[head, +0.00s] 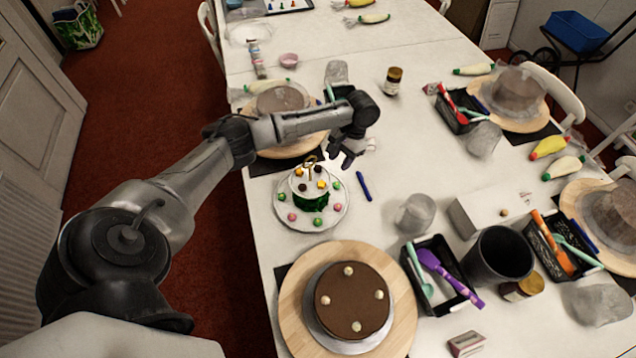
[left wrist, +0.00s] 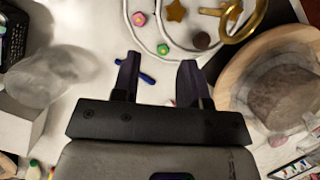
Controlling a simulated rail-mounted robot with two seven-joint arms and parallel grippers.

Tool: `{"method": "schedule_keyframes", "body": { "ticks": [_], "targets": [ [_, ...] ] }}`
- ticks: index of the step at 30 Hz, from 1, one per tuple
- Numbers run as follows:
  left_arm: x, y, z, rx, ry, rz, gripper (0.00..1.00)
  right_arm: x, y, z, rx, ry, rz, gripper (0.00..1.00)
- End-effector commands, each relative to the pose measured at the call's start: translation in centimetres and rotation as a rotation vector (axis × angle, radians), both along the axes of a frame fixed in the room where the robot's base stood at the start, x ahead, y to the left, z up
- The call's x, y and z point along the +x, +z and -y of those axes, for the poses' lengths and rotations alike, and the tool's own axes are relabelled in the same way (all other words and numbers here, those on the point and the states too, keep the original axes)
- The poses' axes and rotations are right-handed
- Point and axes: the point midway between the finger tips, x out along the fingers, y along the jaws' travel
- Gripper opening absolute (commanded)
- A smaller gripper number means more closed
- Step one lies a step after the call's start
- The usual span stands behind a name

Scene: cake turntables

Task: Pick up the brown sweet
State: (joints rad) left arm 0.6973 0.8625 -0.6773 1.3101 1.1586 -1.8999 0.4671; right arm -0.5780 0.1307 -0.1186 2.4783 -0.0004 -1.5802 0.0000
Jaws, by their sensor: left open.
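The brown sweet (left wrist: 202,40) also shows in the left wrist view, just beyond the right-hand fingertip. My left gripper (head: 347,162) is open and empty, to the right of and beyond the cake in the head view. Its two fingers (left wrist: 160,66) point toward the plate in the left wrist view. My right gripper is not in view.
A blue pen (head: 364,186) lies on the table right of the plate. A brown cake (head: 352,298) with pale sweets stands on a wooden turntable in front. Another turntable cake (head: 280,98) is behind my left arm. A dark cup (head: 500,256) and tool trays stand at right.

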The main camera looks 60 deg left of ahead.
Motion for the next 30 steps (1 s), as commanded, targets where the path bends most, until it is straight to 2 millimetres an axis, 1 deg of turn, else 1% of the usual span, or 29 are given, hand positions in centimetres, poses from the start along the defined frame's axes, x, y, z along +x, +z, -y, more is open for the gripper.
{"method": "schedule_keyframes", "body": {
  "ticks": [1, 3, 6, 10, 12, 14, 21, 24, 27, 30],
  "targets": [
    [0.6, 0.0, -2.3, 0.003, 0.070, -0.004, 0.40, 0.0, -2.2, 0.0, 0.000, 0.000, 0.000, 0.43],
    [0.9, 1.1, -4.5, -0.005, 0.146, -0.015, 0.40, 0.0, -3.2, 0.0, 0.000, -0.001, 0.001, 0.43],
    [1.0, 2.4, -6.8, -0.019, 0.230, -0.023, 0.40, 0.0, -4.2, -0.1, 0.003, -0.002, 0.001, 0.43],
    [0.8, 3.4, -8.6, -0.033, 0.297, -0.029, 0.40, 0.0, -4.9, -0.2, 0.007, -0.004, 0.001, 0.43],
    [0.6, 3.3, -8.9, -0.039, 0.312, -0.030, 0.40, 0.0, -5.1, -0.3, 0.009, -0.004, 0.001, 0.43],
    [0.3, 2.7, -9.0, -0.039, 0.320, -0.031, 0.40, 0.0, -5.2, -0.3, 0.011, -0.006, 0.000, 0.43],
    [-1.1, -1.1, -8.1, -0.041, 0.320, -0.033, 0.40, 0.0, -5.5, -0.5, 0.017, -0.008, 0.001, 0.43],
    [-1.5, -2.3, -7.8, -0.041, 0.321, -0.032, 0.40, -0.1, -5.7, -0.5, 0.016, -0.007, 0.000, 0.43],
    [-1.8, -3.2, -7.6, -0.041, 0.321, -0.031, 0.40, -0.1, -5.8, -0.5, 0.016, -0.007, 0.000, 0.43],
    [-1.9, -3.6, -7.5, -0.041, 0.321, -0.030, 0.40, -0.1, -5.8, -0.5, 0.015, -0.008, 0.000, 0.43]
  ]
}}
